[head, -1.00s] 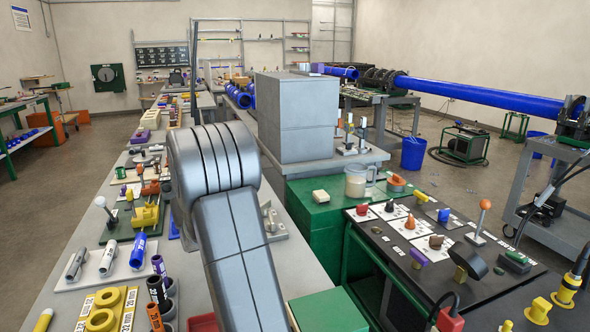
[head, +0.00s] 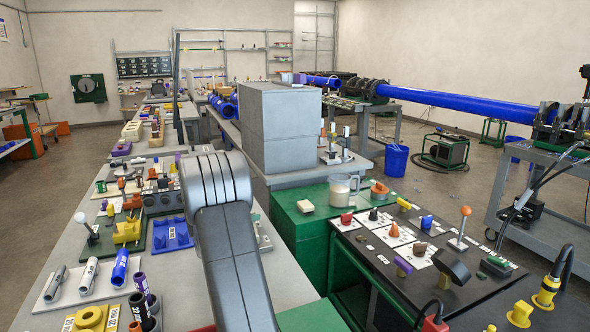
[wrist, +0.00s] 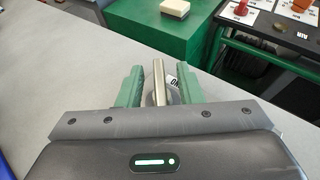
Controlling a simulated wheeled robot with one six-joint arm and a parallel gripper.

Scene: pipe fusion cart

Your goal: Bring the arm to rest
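My arm (head: 222,220) rises from the bottom of the head view, bent at a rounded grey joint over the long grey table (head: 180,275). My gripper's end is hidden behind it there. In the wrist view my gripper (wrist: 159,82) has two green fingers spread apart above the grey tabletop. A grey bracket (head: 262,235) shows partly behind my arm in the head view.
A blue tray (head: 171,236) and a green board with a yellow part (head: 128,232) lie left of my arm. Large grey boxes (head: 279,125) stand beyond it. A green box (head: 309,227) and a black tool table (head: 400,275) are on the right.

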